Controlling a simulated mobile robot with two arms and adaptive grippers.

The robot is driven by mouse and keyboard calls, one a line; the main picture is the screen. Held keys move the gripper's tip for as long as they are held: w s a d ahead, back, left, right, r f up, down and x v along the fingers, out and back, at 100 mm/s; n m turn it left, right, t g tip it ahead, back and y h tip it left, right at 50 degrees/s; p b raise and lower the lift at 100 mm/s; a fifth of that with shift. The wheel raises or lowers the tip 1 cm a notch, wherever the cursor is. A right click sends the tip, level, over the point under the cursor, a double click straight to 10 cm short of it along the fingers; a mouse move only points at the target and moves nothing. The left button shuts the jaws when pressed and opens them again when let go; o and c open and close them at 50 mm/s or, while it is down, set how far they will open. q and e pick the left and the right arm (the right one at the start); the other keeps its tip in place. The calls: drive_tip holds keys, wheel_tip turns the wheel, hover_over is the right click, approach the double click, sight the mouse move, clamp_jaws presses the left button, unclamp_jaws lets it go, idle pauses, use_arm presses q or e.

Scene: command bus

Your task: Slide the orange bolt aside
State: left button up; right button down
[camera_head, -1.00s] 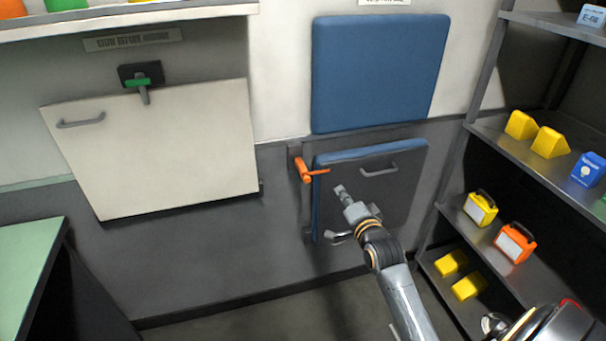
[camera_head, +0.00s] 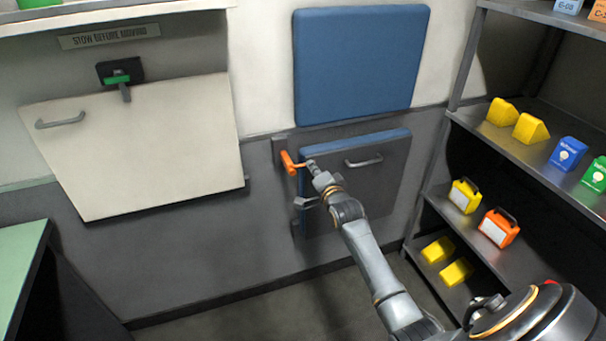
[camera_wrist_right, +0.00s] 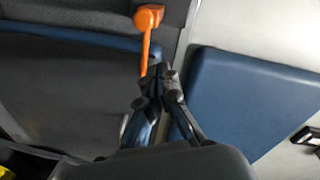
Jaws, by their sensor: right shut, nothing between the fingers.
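The orange bolt (camera_head: 289,163) sits at the upper left corner of the folded seat (camera_head: 350,187), which is dark grey with a blue top edge. My right gripper (camera_head: 311,163) is shut and empty, with its tips right at the free end of the bolt's handle. In the right wrist view, the orange bolt (camera_wrist_right: 147,32) has its knob at the top and its thin bar reaching down to the tips of my right gripper (camera_wrist_right: 160,75). I cannot tell whether they touch. My left gripper is not in view.
A blue back pad (camera_head: 360,62) is on the wall above the seat. A folded white table (camera_head: 140,150) with a green latch (camera_head: 117,79) hangs at left. Shelves (camera_head: 530,150) with yellow blocks and an orange lamp (camera_head: 499,229) stand at right. A green-topped counter (camera_head: 20,265) is at lower left.

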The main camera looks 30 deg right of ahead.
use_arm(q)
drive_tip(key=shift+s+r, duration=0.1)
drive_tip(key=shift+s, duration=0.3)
use_arm(e)
drive_tip(key=shift+w+a+f, duration=0.3)
drive_tip(key=shift+a+f, duration=0.1)
drive_tip(key=shift+a, duration=0.35)
drive_tip(key=shift+w+a+f, duration=0.25)
drive_tip(key=shift+a+f, duration=0.1)
drive_tip(key=shift+a, duration=0.35)
use_arm(q)
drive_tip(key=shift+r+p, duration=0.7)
drive_tip(key=shift+p, duration=0.05)
use_arm(e)
drive_tip(key=a, duration=0.2)
drive_tip(key=w+a, duration=0.1)
drive_tip(key=a, duration=0.2)
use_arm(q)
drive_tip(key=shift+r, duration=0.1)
